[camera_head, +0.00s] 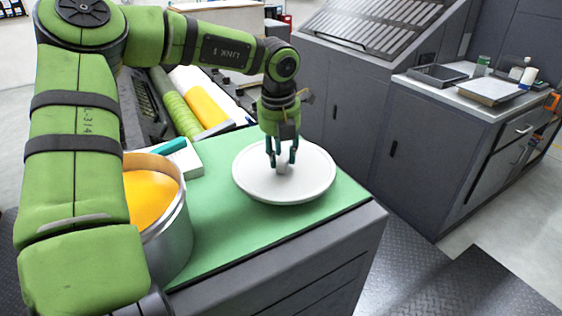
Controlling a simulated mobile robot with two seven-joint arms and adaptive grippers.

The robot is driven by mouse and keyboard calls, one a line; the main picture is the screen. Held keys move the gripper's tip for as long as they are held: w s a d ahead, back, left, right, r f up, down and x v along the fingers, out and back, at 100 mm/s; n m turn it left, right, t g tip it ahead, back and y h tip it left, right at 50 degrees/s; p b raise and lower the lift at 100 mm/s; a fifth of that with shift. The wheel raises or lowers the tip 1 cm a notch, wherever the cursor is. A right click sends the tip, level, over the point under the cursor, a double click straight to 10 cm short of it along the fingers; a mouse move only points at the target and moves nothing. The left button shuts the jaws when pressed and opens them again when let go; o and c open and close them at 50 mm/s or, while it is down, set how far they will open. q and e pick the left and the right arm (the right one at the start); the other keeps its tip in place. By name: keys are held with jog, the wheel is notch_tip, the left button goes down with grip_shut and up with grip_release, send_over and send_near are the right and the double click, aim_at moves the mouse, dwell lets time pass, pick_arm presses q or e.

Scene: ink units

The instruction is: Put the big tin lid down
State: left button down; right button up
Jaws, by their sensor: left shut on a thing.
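The big tin lid (310,179) is a round, whitish, shallow disc with a small knob (284,168) at its centre. It is over the right part of the green-topped cabinet (222,226); I cannot tell whether it touches the surface. My left gripper (283,163) points down and is shut on the lid's knob. A big open tin (174,226) with orange ink inside stands at the left of the green top, partly hidden behind my left arm. My right gripper is not in view.
A white box with a teal item (177,158) lies behind the tin. Green and yellow rollers (198,98) are behind the cabinet. At the right, a grey counter (443,92) holds trays and bottles. Some green surface between the tin and the lid is free.

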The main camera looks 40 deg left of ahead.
aim_at(280, 159)
pick_arm(q)
notch_tip(280, 159, down, 3)
jog(key=shift+f+p, duration=0.2)
jog(key=shift+p, duration=0.45)
jog(key=shift+f, duration=0.3)
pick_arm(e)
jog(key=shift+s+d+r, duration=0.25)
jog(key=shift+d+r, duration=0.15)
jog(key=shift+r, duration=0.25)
pick_arm(q)
jog(key=shift+f, duration=0.1)
jog(key=c, duration=0.9)
grip_release()
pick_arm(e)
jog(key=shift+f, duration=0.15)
pick_arm(q)
jog(key=shift+o, duration=0.2)
